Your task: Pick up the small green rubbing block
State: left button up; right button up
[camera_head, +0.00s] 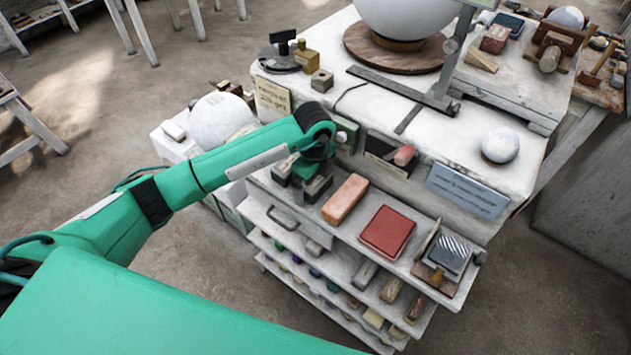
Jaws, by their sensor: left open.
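My left arm reaches in from the left. Its gripper (303,180) points down over the left end of the cart's top shelf (418,222). The jaws are open, with dark blocky parts on either side of a small green patch. I cannot tell whether that patch is the small green rubbing block or part of my gripper, so I cannot make out the block for sure. The wrist hides much of this spot. To the right on the shelf lie an orange-pink block (345,198) and a flat red block (387,232). My right gripper is not in view.
A striped grey block (450,253) sits at the shelf's right end. Lower shelves hold several small blocks. Behind, the worktable bears a small white sphere (500,145), a metal stand (405,92) and a large sphere (407,15). Another white sphere (220,121) stands left of the table.

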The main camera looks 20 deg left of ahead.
pick_arm(q)
jog(key=c, duration=1.2)
jog(key=shift+o, duration=0.2)
jog(key=shift+r, duration=0.1)
jog(key=shift+w+r, duration=0.1)
jog(key=shift+r, duration=0.4)
notch_tip(320, 180, up, 19)
jog(key=b, duration=0.3)
jog(key=shift+f, duration=0.1)
jog(key=o, duration=0.5)
jog(key=c, duration=0.3)
